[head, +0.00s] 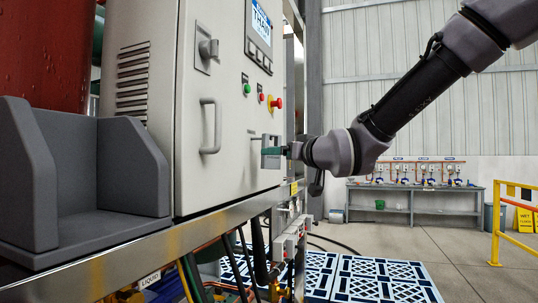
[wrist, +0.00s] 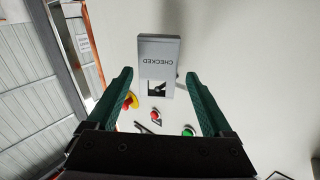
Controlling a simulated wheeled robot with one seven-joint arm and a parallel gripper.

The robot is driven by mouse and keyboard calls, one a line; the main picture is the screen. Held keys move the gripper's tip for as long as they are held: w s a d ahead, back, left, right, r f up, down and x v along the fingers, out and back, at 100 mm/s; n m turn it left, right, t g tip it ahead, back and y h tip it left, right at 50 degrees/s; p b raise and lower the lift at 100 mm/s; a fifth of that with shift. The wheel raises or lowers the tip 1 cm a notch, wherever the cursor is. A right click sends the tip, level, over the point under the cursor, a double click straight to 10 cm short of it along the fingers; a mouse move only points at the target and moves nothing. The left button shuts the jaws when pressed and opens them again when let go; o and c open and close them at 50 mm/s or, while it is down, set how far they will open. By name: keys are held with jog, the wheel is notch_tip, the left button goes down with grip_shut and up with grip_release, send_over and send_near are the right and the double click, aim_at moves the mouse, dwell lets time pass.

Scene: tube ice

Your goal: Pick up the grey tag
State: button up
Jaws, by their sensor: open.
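The grey tag (wrist: 160,55) hangs on the front of the pale cabinet. In the wrist view it is a flat plate reading CHECKED upside down, with a dark cut-out at its lower end. In the head view the tag (head: 270,140) is partly covered by my gripper (head: 273,151). My gripper, with green fingers, also shows in the wrist view (wrist: 159,75). It is open, with one finger on each side of the tag's lower part. Gaps show between the tag and both fingers, and nothing is held.
A red and yellow stop button (wrist: 130,101), a red button (wrist: 154,115) and a green button (wrist: 188,131) are on the cabinet close to my fingers. The cabinet handle (head: 209,126) stands out to the left. A dark grey open holder (head: 110,226) stands on the left ledge.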

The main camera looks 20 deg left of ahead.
jog(key=shift+x, duration=3.1)
jog(key=c, duration=1.2)
jog(key=shift+c, duration=0.2)
